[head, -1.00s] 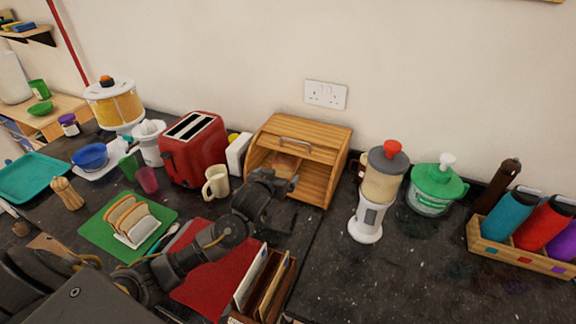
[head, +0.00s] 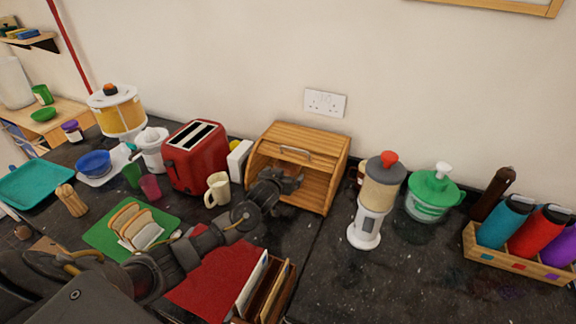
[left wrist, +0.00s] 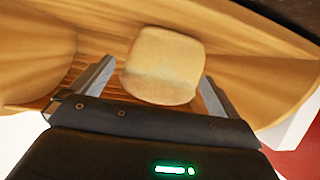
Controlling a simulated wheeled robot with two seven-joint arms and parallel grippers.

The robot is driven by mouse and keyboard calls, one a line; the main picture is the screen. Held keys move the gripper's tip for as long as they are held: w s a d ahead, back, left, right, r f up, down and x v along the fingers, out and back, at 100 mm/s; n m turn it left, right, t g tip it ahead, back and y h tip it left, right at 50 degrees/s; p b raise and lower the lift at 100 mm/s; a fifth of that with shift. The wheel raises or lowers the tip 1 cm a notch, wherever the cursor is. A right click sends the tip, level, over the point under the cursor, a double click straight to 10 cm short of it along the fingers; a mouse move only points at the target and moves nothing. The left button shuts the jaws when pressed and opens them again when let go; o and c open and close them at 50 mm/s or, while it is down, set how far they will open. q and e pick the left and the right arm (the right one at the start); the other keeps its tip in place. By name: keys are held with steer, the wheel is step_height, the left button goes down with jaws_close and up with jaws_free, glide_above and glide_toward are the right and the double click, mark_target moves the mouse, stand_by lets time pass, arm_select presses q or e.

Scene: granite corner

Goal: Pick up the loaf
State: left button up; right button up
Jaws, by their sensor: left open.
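The loaf (left wrist: 163,65) is pale tan and lies inside the open wooden bread box, whose inner wall (left wrist: 35,55) fills much of the left wrist view. In the head view the bread box (head: 318,140) stands against the wall, with its front open, and the loaf cannot be made out clearly behind my gripper. My left gripper (head: 290,184) is at the box's opening. In the left wrist view its two open fingers (left wrist: 157,76) are on either side of the loaf, with gaps showing; no grip on it is visible. My right gripper is not in view.
A red toaster (head: 196,157) and a cream mug (head: 218,189) stand left of the box. A red mat (head: 212,278) and a wooden rack (head: 262,288) lie in front, near my arm. The counter at front right is clear.

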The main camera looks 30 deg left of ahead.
arm_select(q)
steer(key=shift+x, duration=1.25)
steer(key=c, duration=1.1)
steer(key=shift+o, duration=0.2)
steer(key=shift+r, duration=0.1)
